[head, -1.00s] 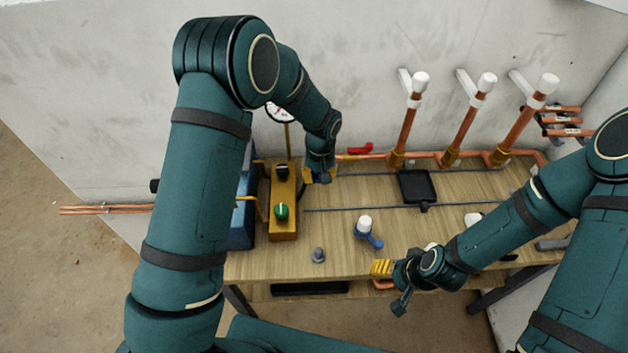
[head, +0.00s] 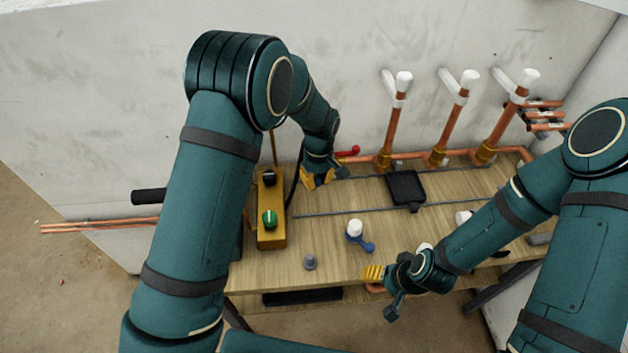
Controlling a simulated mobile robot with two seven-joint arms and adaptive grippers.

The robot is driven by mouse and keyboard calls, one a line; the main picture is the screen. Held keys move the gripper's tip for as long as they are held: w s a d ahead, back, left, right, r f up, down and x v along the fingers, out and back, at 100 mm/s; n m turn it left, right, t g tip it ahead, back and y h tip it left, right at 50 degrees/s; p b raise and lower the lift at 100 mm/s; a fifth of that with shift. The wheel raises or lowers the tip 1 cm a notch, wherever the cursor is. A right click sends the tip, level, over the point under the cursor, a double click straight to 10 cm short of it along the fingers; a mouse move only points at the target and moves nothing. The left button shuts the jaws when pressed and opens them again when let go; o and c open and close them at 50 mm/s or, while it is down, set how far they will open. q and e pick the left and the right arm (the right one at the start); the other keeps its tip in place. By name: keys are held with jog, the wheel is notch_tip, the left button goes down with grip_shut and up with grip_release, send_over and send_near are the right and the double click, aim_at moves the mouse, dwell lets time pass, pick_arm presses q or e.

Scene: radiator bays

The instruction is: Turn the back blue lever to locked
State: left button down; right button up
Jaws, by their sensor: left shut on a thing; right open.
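My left gripper (head: 314,181) is at the back of the bench, just right of the yellow block and in front of the red lever. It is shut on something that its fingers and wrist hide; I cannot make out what. No blue lever shows at the back. A blue lever with a white cap (head: 356,233) stands at the front middle of the bench, apart from both grippers, its arm pointing toward the lower right.
A yellow block (head: 272,238) with a green knob (head: 269,219) stands left of my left gripper. A red lever (head: 348,152), a black pad (head: 405,188) and upright copper pipes (head: 393,135) line the back. A grey peg (head: 310,261) stands in front.

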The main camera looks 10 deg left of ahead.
pick_arm(q)
jog(key=shift+w+d+f+n, duration=0.1)
jog(key=shift+w+d+n, duration=0.15)
jog(key=shift+n, duration=0.55)
jog(key=shift+d, duration=0.1)
jog(key=c, duration=0.8)
grip_release()
jog(key=shift+w, duration=0.1)
notch_tip(320, 180, up, 12)
jog(key=shift+w+d, duration=0.15)
